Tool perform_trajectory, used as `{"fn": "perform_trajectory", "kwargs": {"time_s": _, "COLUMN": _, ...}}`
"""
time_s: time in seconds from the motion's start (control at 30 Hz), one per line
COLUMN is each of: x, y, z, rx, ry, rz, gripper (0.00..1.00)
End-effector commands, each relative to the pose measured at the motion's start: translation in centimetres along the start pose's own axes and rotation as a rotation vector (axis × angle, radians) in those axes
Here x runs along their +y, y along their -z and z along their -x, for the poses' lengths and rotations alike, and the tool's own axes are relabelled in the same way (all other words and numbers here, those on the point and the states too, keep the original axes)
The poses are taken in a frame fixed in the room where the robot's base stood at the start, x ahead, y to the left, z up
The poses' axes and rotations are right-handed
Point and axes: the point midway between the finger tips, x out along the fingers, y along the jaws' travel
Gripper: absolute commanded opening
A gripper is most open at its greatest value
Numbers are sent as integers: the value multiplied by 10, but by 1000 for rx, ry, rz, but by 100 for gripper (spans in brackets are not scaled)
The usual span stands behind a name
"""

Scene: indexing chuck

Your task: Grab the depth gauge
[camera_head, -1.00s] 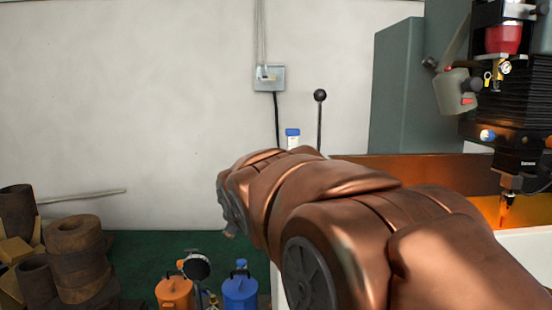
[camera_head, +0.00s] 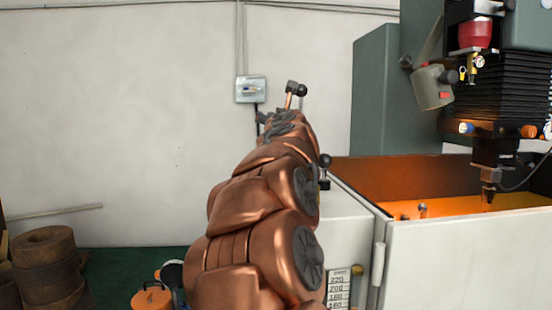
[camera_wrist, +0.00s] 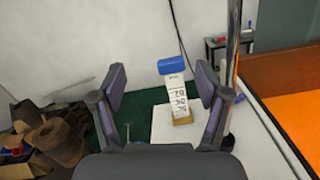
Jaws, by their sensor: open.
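A white upright gauge with a blue top and black numbers, which looks like the depth gauge (camera_wrist: 177,88), shows in the wrist view. It stands beyond my gripper (camera_wrist: 160,75), a little right of the middle between the fingers. The fingers are open and spread wide, with nothing gripped. A brownish foot shows at the gauge's lower end. In the head view my gripper (camera_head: 279,124) is small and dark at the far end of my arm, and the blue-topped gauge is hidden behind the arm.
A machine with an orange-lit tank (camera_head: 450,207) stands at the right. A metal post (camera_wrist: 233,42) rises close right of the gripper. Brown rings (camera_head: 45,262) are stacked at the lower left.

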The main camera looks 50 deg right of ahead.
Motion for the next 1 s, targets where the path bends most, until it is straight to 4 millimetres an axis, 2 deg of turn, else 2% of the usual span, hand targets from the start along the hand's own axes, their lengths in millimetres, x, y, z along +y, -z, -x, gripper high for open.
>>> {"fn": "perform_trajectory", "kwargs": {"time_s": 0.03, "x": -6, "y": 11, "z": -5, "rx": 23, "ry": -1, "rz": 61, "gripper": 75}}
{"fn": "perform_trajectory", "kwargs": {"time_s": 0.1, "x": -10, "y": 19, "z": -9, "rx": 48, "ry": -4, "rz": 125, "gripper": 75}}
{"fn": "perform_trajectory", "kwargs": {"time_s": 0.3, "x": -13, "y": 31, "z": -15, "rx": 86, "ry": -14, "rz": 202, "gripper": 75}}
{"fn": "perform_trajectory", "kwargs": {"time_s": 1.0, "x": -13, "y": 33, "z": -58, "rx": 87, "ry": -13, "rz": 203, "gripper": 75}}
